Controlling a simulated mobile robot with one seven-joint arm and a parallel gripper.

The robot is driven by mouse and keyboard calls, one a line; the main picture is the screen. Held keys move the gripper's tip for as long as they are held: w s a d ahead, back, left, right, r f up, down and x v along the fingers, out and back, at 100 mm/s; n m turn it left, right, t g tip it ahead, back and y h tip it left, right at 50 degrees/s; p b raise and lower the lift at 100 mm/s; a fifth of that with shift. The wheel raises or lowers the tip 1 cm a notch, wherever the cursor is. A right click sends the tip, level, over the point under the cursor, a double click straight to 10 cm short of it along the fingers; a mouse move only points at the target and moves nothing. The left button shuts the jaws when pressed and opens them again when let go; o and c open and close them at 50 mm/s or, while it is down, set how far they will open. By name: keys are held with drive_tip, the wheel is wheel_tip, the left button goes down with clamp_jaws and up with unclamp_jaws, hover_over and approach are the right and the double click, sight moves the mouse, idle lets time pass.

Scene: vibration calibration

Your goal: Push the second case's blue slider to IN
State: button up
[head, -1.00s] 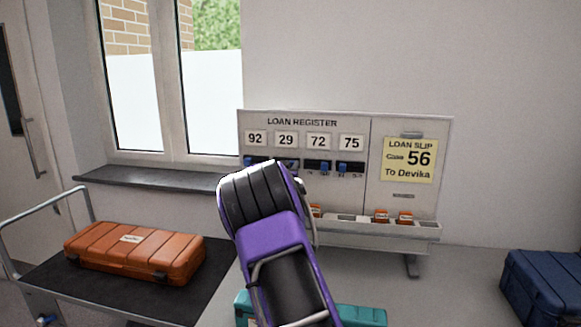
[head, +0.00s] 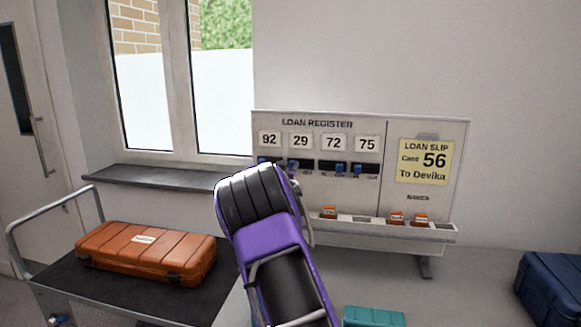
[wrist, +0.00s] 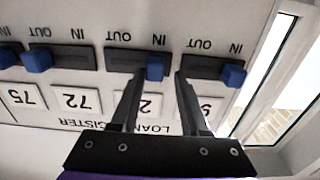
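The loan register board (head: 360,215) stands on the table with number cards 92, 29, 72 and 75 above its sliders. The second case's card (head: 301,141) reads 29. Its blue slider (wrist: 155,68) sits at the IN-label end of its slot in the upside-down wrist view; in the head view it is partly hidden by my arm. My gripper (wrist: 159,77) is open, with its fingertips on either side of this slider. The finger on the OUT side is very close to it; I cannot tell whether they touch.
The first slider (wrist: 233,75) is also at IN, close beyond one finger. The third slider (wrist: 38,60) is at OUT. An orange case (head: 148,252) lies on a trolley at left. Teal (head: 374,316) and blue (head: 548,290) cases are at the front and right.

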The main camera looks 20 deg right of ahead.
drive_tip(key=shift+o, duration=0.6)
drive_tip(key=shift+d, duration=0.1)
drive_tip(key=shift+s, duration=0.1)
drive_tip(key=b+v, duration=0.1)
drive_tip(key=v, duration=1.6)
drive_tip(key=shift+s, duration=0.15)
